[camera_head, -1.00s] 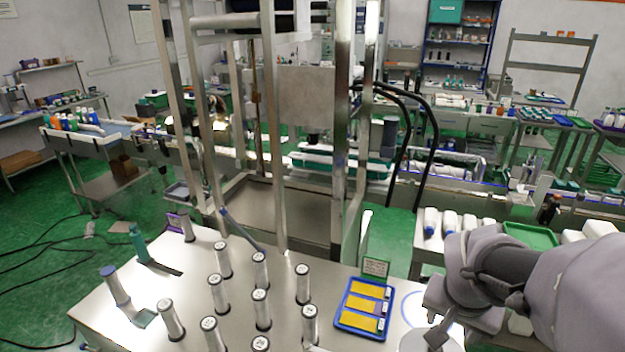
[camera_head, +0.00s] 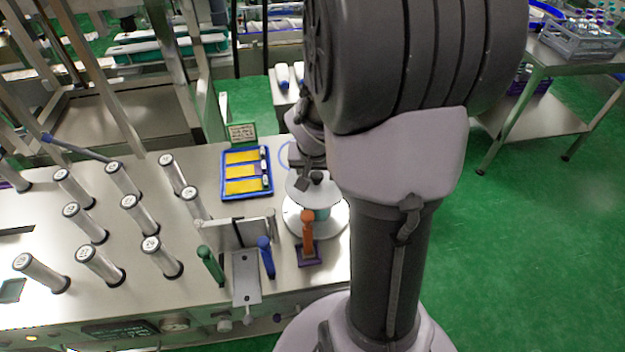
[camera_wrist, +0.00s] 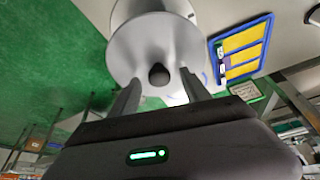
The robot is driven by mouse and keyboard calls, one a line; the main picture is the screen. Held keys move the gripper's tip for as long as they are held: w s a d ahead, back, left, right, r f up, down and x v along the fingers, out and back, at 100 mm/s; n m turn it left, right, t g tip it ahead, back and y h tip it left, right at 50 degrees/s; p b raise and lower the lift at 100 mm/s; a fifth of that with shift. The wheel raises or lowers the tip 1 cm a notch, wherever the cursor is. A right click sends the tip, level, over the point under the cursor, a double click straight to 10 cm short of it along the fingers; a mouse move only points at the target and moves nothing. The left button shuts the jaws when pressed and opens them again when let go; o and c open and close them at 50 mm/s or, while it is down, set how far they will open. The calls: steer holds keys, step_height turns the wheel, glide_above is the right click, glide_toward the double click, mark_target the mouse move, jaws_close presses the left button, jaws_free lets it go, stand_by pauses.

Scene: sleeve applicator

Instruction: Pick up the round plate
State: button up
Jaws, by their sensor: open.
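The round plate (camera_head: 306,194), a pale grey disc with a dark knob at its centre, is at the right end of the steel table, partly behind my arm. In the wrist view the round plate (camera_wrist: 139,42) fills the top middle, with its knob pointing toward my gripper. My gripper (camera_wrist: 162,92) is open, and its two dark fingers are on either side of the knob, with gaps visible. I cannot tell how deep the fingertips reach. A wider pale disc (camera_head: 335,226) is below the plate, with a teal part between them.
An orange-handled tool (camera_head: 307,232) stands close in front of the discs. Blue (camera_head: 266,256) and green (camera_head: 210,265) handles stand left of it. A blue tray (camera_head: 247,196) with yellow packs lies behind left. Several metal cylinders (camera_head: 135,215) stand farther left.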

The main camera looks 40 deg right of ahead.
jaws_close()
steer(key=shift+r, duration=0.2)
